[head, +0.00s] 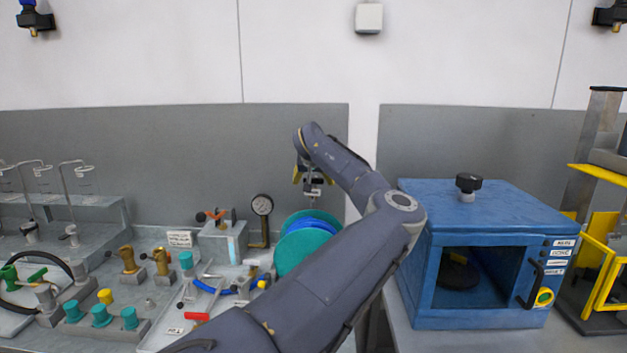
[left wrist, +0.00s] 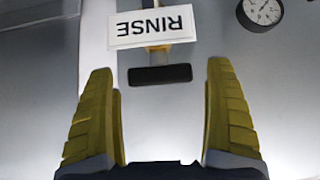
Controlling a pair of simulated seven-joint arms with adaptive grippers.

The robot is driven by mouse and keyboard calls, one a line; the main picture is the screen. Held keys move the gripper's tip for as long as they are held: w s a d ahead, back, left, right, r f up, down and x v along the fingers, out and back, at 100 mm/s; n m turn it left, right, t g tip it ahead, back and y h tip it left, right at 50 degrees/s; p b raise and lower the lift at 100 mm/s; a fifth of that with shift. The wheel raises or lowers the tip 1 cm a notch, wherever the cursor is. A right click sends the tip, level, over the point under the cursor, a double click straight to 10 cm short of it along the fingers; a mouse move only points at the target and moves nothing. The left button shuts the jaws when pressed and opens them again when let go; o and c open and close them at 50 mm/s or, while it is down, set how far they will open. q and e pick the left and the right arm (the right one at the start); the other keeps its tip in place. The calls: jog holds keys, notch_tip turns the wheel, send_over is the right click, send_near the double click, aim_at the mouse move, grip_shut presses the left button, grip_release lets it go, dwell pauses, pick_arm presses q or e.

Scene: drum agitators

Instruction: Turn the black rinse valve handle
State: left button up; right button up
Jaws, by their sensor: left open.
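The black rinse valve handle (left wrist: 160,75) is a short dark bar in the left wrist view, just below a white RINSE label (left wrist: 152,26) that reads upside down. In the head view a small dark part (head: 314,182) shows at the gripper, probably the handle, partly hidden by it. My left gripper (left wrist: 160,95) is open, with one yellow finger on each side of the handle's line. Clear gaps show between both fingers and the handle in that view; the depth between them is hard to tell. In the head view my left gripper (head: 312,177) is small and partly hidden by its wrist.
A round gauge (head: 262,205) stands left of the gripper, and a teal and blue reel (head: 297,250) sits below it. Brass valves and fittings (head: 128,260) crowd the bench at left. A blue oven-like box (head: 490,210) stands right of my arm.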

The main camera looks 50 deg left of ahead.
dwell(0.3)
pick_arm(q)
jog(key=c, duration=1.2)
jog(key=n+g+y, duration=0.2)
jog(key=n+g, duration=0.2)
jog(key=n, duration=0.1)
jog(key=shift+a+n, duration=0.1)
jog(key=shift+n, duration=0.2)
jog(key=n+g, duration=0.3)
jog(key=n, duration=0.2)
jog(key=shift+g, duration=0.4)
jog(key=shift+f+n+g, duration=0.15)
jog(key=shift+n+g, duration=0.45)
jog(key=shift+n, duration=0.1)
